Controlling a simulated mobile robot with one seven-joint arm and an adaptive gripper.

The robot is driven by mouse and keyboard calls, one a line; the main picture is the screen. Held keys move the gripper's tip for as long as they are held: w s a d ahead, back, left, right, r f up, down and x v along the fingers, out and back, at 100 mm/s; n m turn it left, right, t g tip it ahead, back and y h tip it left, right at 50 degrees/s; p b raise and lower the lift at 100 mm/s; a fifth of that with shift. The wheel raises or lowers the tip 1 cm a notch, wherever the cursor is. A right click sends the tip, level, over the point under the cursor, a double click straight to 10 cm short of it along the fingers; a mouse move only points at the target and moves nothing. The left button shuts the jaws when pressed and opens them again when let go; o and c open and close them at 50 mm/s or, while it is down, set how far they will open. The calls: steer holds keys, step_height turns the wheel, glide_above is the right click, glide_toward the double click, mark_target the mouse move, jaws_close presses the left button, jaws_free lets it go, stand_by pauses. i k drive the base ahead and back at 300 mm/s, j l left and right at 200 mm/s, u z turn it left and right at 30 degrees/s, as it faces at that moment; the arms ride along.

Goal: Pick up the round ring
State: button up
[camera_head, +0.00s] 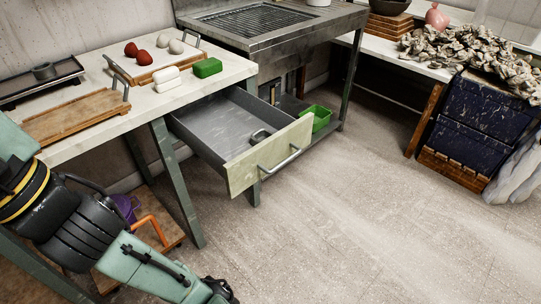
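A dark grey round piece that looks like a ring (44,71) sits on the black tray (18,93) at the left end of the worktop. A second dark, curved, ring-like piece (261,136) lies inside the open drawer (212,128), near its front panel; its full shape is too small to make out. My arm comes in from the left edge and runs down in front of the table. Its dark end, with my gripper (221,291), is at the bottom edge, low and well away from both pieces. The fingers cannot be made out.
The drawer juts out below the worktop (150,103). A wooden tray (78,114), red and grey lumps, a white block (167,79) and a green block (207,68) stand on the worktop. A green bin (320,117) sits below the grill.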

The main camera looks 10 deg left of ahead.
mark_target(43, 71)
steer(key=u, duration=1.45)
steer(key=i+j+z, duration=0.25)
steer(key=z, duration=0.15)
steer(key=i+j+z, duration=0.2)
steer(key=j+z, duration=0.25)
steer(key=i+j, duration=0.85)
